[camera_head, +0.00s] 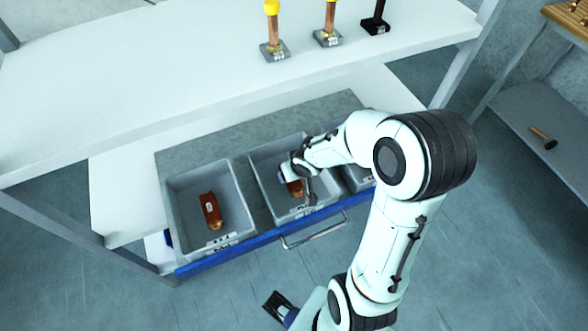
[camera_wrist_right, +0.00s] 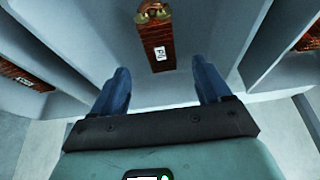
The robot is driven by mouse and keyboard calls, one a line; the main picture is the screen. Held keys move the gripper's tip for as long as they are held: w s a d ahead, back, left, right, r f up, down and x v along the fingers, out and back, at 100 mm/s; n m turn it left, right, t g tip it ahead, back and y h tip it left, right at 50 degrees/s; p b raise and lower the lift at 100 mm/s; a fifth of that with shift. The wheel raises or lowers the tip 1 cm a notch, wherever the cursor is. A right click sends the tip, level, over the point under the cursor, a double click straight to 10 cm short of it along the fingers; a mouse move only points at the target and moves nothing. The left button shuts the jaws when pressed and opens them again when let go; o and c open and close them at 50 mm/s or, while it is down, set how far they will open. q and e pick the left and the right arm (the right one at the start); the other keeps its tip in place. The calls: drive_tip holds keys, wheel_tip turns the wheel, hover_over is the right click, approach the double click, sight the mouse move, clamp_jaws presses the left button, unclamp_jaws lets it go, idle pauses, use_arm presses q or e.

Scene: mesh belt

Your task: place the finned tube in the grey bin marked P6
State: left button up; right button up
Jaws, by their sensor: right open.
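A reddish-brown finned tube (camera_head: 296,188) lies in the middle grey bin (camera_head: 262,178). In the right wrist view this tube (camera_wrist_right: 155,40) has a coppery end and a small white tag, whose writing I cannot read surely. My right gripper (camera_head: 308,188) is over the middle bin and partly covers the tube. In its wrist view the blue fingers (camera_wrist_right: 165,78) are apart, with the tube lying beyond and between their tips, not gripped. A similar tube (camera_head: 211,210) lies in the left grey bin (camera_head: 176,215). The bin labels are too small to read.
A third grey bin (camera_head: 357,178) is mostly hidden by my right arm. The bins stand in a blue-fronted drawer (camera_head: 215,258) with a metal handle (camera_head: 315,236). A white shelf (camera_head: 130,75) overhangs behind, bearing upright copper pieces on grey bases (camera_head: 275,50). Open floor lies in front.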

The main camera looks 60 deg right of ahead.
drive_tip(key=p+v, duration=0.1)
drive_tip(key=v, duration=0.2)
drive_tip(key=shift+s+r, duration=0.1)
drive_tip(key=shift+r, duration=0.1)
idle(0.5)
